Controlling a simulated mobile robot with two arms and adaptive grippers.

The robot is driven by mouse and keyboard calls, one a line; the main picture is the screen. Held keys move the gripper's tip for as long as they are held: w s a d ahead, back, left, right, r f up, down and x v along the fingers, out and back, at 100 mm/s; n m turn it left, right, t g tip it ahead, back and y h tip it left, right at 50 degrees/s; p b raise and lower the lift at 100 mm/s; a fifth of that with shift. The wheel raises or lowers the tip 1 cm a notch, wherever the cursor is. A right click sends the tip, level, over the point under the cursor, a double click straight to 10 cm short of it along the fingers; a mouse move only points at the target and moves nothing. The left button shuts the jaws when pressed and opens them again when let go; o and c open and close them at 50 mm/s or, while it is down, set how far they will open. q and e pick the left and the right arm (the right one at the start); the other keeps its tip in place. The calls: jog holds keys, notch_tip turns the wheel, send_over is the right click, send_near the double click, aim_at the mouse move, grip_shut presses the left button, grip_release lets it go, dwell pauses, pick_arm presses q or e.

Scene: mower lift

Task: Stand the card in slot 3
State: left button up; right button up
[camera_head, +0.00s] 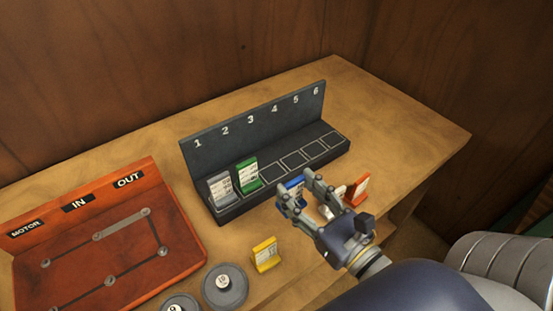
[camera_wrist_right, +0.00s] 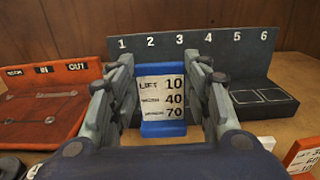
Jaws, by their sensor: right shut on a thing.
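My right gripper (camera_head: 297,187) is shut on a blue card (camera_head: 291,189), holding it upright in front of the dark rack (camera_head: 237,211). In the right wrist view the blue card (camera_wrist_right: 162,128) stands between the fingers, its label reading LIFT 10, 40, 70. The rack's back is numbered 1 to 6. A grey card (camera_head: 220,189) stands in slot 1 and a green card (camera_head: 248,176) in slot 2. Slot 3 (camera_head: 271,171) is an empty outlined square, up and left of the blue card. The left gripper is not in view.
A yellow card (camera_head: 265,254) stands on the wooden table (camera_head: 400,123) in front of the rack. An orange-red card (camera_head: 358,190) and a white one (camera_head: 333,205) stand right of my gripper. Round weights (camera_head: 225,286) and a red panel (camera_head: 104,255) are at left.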

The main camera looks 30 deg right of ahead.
aim_at(300, 186)
jog(key=shift+w+f, duration=0.1)
jog(key=shift+w, duration=0.25)
jog(key=shift+w+d+f+b, duration=0.2)
jog(key=shift+w+b, duration=0.2)
jog(key=shift+w, duration=0.2)
jog(key=shift+w+d+f+b, duration=0.15)
jog(key=shift+w+b, duration=0.3)
jog(key=shift+w, duration=0.6)
jog(key=shift+w+d+f+p, duration=0.4)
jog(key=shift+w+f, duration=0.3)
jog(key=shift+w, duration=1.1)
jog(key=shift+w+d+f+p, duration=0.4)
jog(key=shift+w+f, duration=0.3)
jog(key=shift+w, duration=1.05)
jog(key=shift+w+d+f+p, duration=0.25)
jog(key=shift+w+f+p, duration=0.35)
jog(key=shift+w, duration=1.2)
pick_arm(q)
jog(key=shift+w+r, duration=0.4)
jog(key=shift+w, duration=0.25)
pick_arm(e)
jog(key=shift+f, duration=0.2)
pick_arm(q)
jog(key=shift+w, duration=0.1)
